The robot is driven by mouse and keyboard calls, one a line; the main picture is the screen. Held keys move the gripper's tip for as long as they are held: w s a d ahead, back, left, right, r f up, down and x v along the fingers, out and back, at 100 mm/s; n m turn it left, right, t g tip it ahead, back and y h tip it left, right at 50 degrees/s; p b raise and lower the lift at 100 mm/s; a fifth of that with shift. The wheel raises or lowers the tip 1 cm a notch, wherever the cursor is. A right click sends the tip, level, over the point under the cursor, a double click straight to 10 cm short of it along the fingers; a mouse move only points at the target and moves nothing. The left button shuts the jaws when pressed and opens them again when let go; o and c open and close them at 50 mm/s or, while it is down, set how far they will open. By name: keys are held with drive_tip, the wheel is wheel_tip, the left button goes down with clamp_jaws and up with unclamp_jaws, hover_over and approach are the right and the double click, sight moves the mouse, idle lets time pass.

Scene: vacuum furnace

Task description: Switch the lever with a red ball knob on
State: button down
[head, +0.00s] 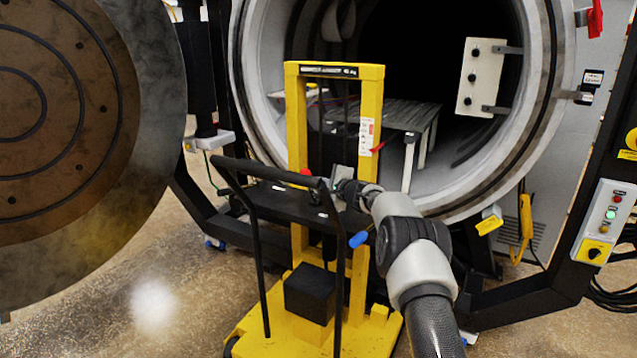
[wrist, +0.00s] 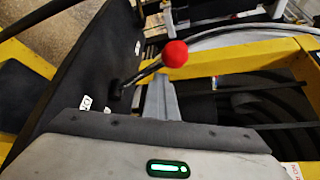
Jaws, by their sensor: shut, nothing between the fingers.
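The lever's red ball knob (wrist: 175,53) shows in the wrist view at the end of a short dark rod (wrist: 141,74). The rod rises at a slant from a black panel (wrist: 88,72) with small white labels. In the head view the red knob (head: 305,172) shows small, on the yellow lift cart behind its black handle. My gripper (wrist: 161,98) is shut and empty, its grey fingers close to the rod and knob; I cannot tell whether they touch. In the head view my gripper (head: 337,176) is small, just right of the knob.
The yellow lift cart (head: 375,105) stands before the open round furnace chamber (head: 250,70). The cart's black push handle (head: 265,172) is near my arm. The large round door (head: 160,110) stands open at left. A control box (head: 605,215) is at right. Floor is clear at lower left.

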wheel_tip(320, 180, up, 10)
drive_tip(key=p, duration=0.3)
drive_tip(key=shift+a, duration=0.15)
drive_tip(key=s+a+r+n+g, duration=0.2)
drive_tip(key=s+a+r+n, duration=0.1)
drive_tip(key=s+r, duration=0.3)
drive_tip(key=s+a+r+n+g, duration=0.1)
drive_tip(key=s+a+r+n, duration=0.15)
drive_tip(key=s+r, duration=0.35)
drive_tip(key=s+r+n+g+h, duration=0.1)
drive_tip(key=s+n, duration=0.1)
drive_tip(key=s, duration=0.6)
drive_tip(key=s+r+n+g, duration=0.1)
drive_tip(key=s+r+n, duration=0.15)
drive_tip(key=s, duration=0.55)
drive_tip(key=s+d+f+n+g+h, duration=0.15)
drive_tip(key=s+d+f, duration=0.25)
drive_tip(key=s, duration=0.9)
drive_tip(key=s+d+f+n+g+h, duration=0.1)
drive_tip(key=s+d+f+n+h, duration=0.25)
drive_tip(key=s, duration=0.95)
drive_tip(key=s+d+f+n+g+h, duration=0.15)
drive_tip(key=s+d+f, duration=0.3)
drive_tip(key=s, duration=0.75)
wheel_tip(320, 180, up, 21)
drive_tip(key=a+p, duration=0.1)
drive_tip(key=p, duration=2)
drive_tip(key=shift+t, duration=0.4)
